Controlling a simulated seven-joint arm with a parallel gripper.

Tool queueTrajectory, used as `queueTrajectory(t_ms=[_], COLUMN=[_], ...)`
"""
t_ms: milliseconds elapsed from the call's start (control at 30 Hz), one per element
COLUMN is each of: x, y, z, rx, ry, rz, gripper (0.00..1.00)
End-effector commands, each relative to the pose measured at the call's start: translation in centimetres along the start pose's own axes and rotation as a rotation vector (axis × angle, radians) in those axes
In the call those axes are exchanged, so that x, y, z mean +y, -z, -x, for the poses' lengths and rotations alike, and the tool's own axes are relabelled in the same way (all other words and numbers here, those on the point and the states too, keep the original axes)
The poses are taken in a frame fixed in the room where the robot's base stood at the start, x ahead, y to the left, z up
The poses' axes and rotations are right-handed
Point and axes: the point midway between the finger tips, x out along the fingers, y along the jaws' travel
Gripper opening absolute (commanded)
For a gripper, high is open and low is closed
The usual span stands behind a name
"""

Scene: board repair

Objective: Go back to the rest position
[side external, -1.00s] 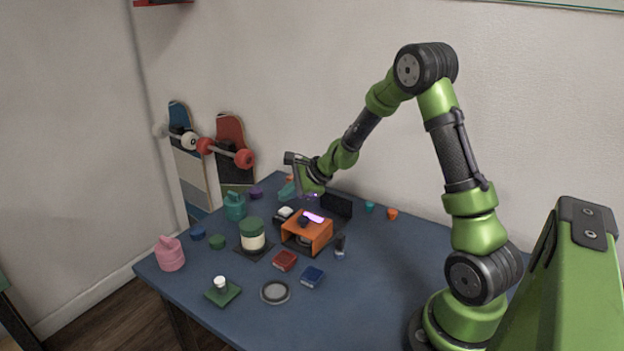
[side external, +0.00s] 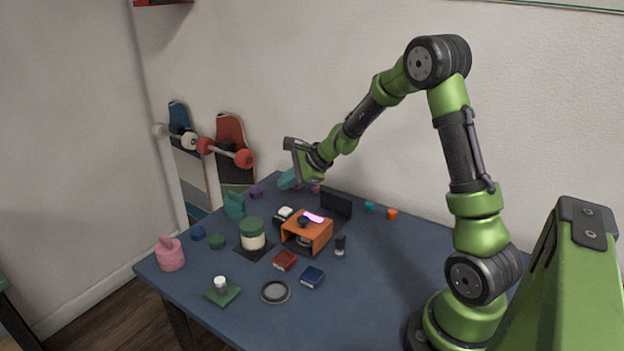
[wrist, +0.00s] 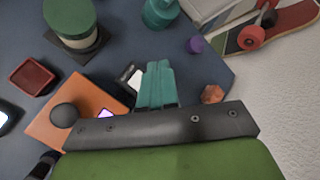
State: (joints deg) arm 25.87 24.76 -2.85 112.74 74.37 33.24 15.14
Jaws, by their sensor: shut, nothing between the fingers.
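My gripper (side external: 284,183) is above the far part of the blue table, beyond the orange box (side external: 318,239). Its teal fingers are shut together with nothing between them. In the wrist view the fingers (wrist: 157,68) point away over the table, beside the orange box (wrist: 55,130). The box has a dark knob and a glowing pink-violet strip on top. My gripper is clear of it. The arm is bent, with its elbow high at the right.
The blue table (side external: 370,290) holds a green-lidded jar (side external: 253,237), a teal container (side external: 235,206), a pink weight-like object (side external: 170,254), a red box (side external: 285,261), a blue box (side external: 312,277) and a round dish (side external: 275,292). A black panel (side external: 338,203) stands behind the orange box. Skateboards (side external: 233,150) lean at the wall.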

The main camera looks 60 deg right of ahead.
Motion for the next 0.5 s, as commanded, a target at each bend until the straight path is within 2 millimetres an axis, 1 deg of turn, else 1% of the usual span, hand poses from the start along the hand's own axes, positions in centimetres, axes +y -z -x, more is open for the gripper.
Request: queueTrajectory(t_ms=[67,133,200,267,367,400,467,500], x=[0.1,0.7,2.1,3.3,5.7,6.7,8.2,9.3], y=[-0.1,0.0,-0.1,-0.9,-3.7,-4.8,-6.4,-7.4], z=[0.0,0.0,0.2,1.1,3.8,5.0,6.9,8.2], rx=[-0.003,-0.006,-0.011,-0.023,-0.058,-0.073,-0.09,-0.1], ry=[-0.003,-0.027,-0.072,-0.11,-0.179,-0.203,-0.235,-0.255], rz=[0.01,0.046,0.105,0.193,0.407,0.499,0.637,0.732], gripper=[0.0,0.0,0.0,0.0,0.0,0.0,0.0,0.0])
